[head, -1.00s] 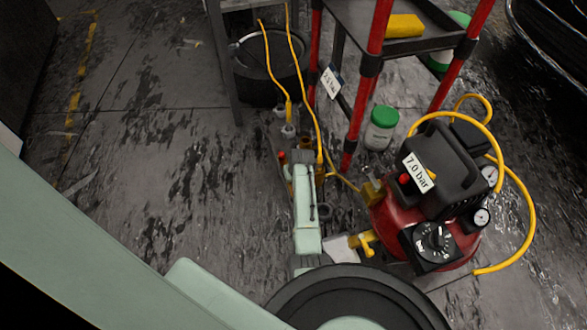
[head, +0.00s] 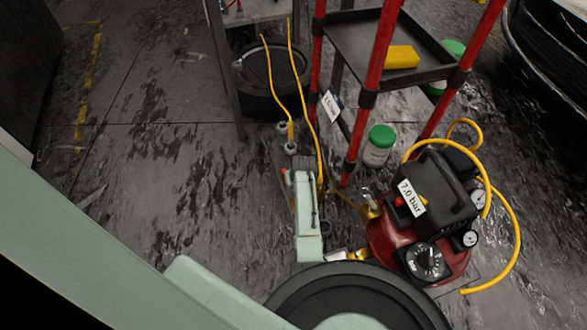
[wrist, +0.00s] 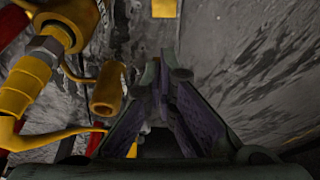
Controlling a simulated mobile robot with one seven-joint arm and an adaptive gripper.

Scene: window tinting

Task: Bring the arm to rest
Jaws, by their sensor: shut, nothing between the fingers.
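My gripper (wrist: 168,75) shows in the wrist view with its two dark fingers meeting at the tips, shut and empty. Beside it on the left is a yellow fitting with a metal nut (wrist: 45,48), and a short yellow cylinder (wrist: 108,88) is close to the left finger. I cannot tell whether the fingers touch it. In the head view, I cannot make out the fingers. The red compressor (head: 392,242) stands at the right with a "7.0 bar" label, a black dial and a coiled yellow hose (head: 513,230).
A red-legged cart (head: 345,35) stands behind the compressor, with a yellow block (head: 401,57) on its shelf. A green-lidded jar (head: 379,147) is on the floor near it. A black bucket (head: 262,100) stands under a grey frame, with yellow hoses in front. Floor at left is clear.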

